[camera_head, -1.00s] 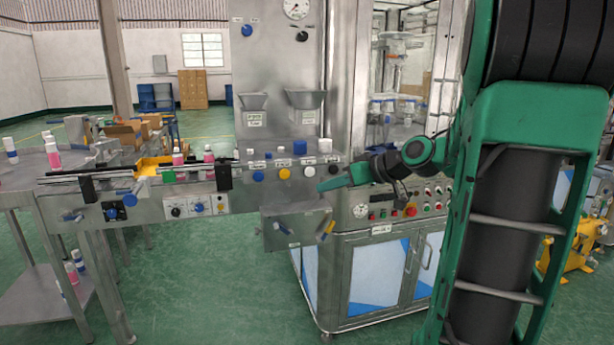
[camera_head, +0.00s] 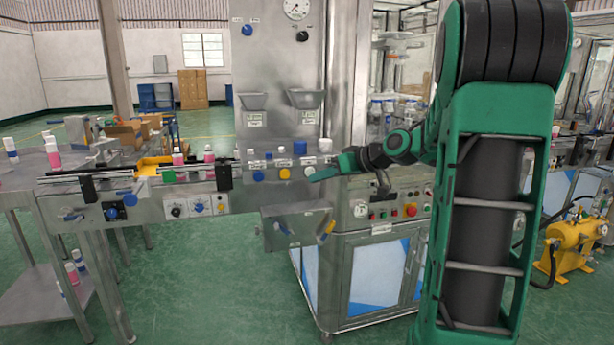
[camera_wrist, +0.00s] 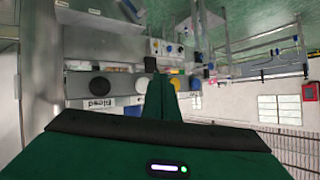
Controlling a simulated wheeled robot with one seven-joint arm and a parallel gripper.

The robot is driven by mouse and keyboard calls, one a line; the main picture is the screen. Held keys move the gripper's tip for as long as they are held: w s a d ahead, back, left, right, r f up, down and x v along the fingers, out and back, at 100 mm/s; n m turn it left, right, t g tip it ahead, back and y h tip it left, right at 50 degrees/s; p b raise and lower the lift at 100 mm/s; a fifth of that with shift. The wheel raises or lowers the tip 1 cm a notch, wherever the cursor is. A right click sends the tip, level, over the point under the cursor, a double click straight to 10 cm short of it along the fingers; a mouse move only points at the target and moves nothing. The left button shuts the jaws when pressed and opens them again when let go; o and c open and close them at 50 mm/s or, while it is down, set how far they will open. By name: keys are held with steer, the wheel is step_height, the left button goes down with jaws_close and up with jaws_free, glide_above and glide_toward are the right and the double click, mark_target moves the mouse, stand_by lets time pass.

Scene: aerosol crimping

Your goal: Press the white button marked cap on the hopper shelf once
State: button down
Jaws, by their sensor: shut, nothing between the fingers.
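The label text of the button is too small to read in the head view.
A yellow button (camera_head: 284,173) and a blue button (camera_head: 258,175) sit left of the white one. Small caps, blue (camera_head: 300,147) and white (camera_head: 325,145), stand on the shelf above. A dark round button (camera_wrist: 99,86) shows in the wrist view. A control panel with a red knob (camera_head: 410,209) is lower right.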

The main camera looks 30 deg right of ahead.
steer(key=shift+w+d, duration=0.2)
steer(key=shift+w, duration=0.55)
steer(key=shift+w+d, duration=0.25)
steer(key=shift+w, duration=0.55)
stand_by(2.5)
steer(key=shift+s, duration=0.1)
steer(key=shift+s+a, duration=0.25)
steer(key=shift+s, duration=0.65)
steer(key=s, duration=0.2)
steer(key=s+a, duration=0.1)
steer(key=s, duration=0.1)
steer(key=shift+s+a, duration=0.2)
steer(key=shift+s, duration=0.1)
stand_by(0.8)
